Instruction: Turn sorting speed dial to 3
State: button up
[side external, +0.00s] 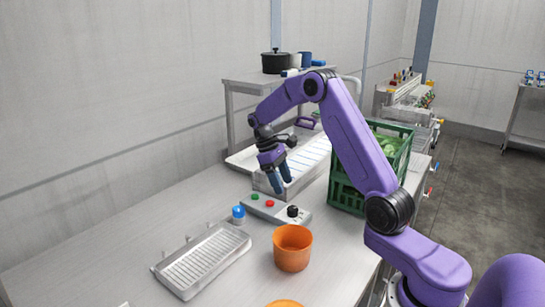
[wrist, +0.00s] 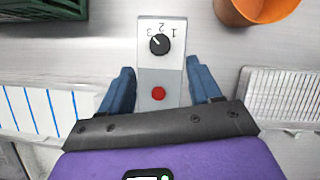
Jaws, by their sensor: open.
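The sorting speed dial (wrist: 159,44) is a round black knob on the pale panel of a grey control box (wrist: 148,76). The numbers 1, 2 and 3 appear upside down around it in the wrist view. Its white mark points up and left there, toward the 3. In the side view the dial (side external: 292,211) is at the right end of the box (side external: 275,209). My gripper (side external: 282,184) is above the box with blue fingers down. In the wrist view my gripper (wrist: 160,87) is open and empty, its fingers apart on either side of the red button, not around the dial.
A red button (wrist: 158,93) and a green button (side external: 255,197) are on the box. An orange pot (side external: 292,248) stands close to the dial end.

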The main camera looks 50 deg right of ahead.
jog(key=v, duration=0.8)
jog(key=shift+r, duration=0.35)
jog(key=shift+w, duration=0.1)
